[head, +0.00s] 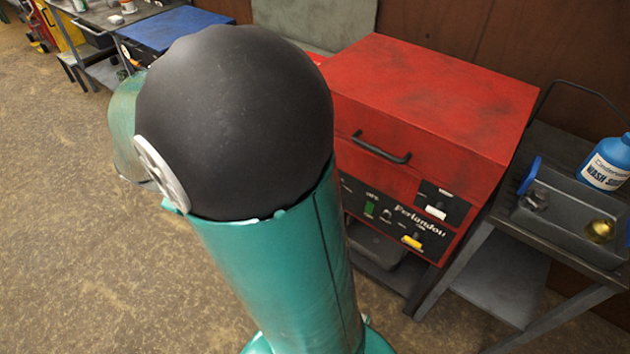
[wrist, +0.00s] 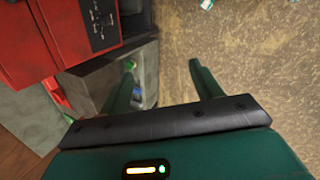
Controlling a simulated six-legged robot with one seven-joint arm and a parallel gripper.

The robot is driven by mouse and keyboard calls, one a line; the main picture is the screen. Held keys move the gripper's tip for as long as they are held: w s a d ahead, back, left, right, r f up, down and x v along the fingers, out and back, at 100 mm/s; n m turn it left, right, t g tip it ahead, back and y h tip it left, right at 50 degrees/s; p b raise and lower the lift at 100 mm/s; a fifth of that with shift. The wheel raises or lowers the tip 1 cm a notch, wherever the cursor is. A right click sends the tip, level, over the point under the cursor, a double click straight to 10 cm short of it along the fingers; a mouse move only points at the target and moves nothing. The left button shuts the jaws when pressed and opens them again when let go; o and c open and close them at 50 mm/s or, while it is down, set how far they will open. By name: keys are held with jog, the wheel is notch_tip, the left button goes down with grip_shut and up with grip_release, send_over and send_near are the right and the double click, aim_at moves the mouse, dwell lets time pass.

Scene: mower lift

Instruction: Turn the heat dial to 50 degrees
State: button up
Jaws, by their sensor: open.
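A red cabinet (head: 430,95) with a black handle on its lid stands right of centre in the head view. Its black control panel (head: 383,222) has a green switch, a yellow control and a small round knob (head: 387,214), which may be the heat dial. I cannot read its setting. My arm covers the panel's left part. In the wrist view, the cabinet (wrist: 28,45) and panel (wrist: 98,24) are at the upper left. The gripper is hidden in the head view.
A grey cart (head: 565,225) stands right of the cabinet, holding a blue wash bottle (head: 608,163) and a tray with a brass part. A blue-topped bench (head: 170,30) stands at the back left. Open floor (head: 70,200) lies at the left.

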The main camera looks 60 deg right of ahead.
jog(key=s+d+f+n+h, duration=0.2)
jog(key=d+f+n+h, duration=0.25)
jog(key=d+f, duration=0.6)
jog(key=s+d+f+n+g+h, duration=0.15)
jog(key=d+f+n+h, duration=0.4)
jog(key=f, duration=0.75)
jog(key=s+d+f+n+h, duration=0.25)
jog(key=d+f+n, duration=0.25)
jog(key=d+f, duration=0.7)
jog(key=shift+h, duration=0.25)
jog(key=d, duration=0.4)
jog(key=s+d, duration=0.1)
jog(key=d, duration=0.8)
jog(key=shift+s+d, duration=0.35)
jog(key=shift+c, duration=0.2)
jog(key=c, duration=0.9)
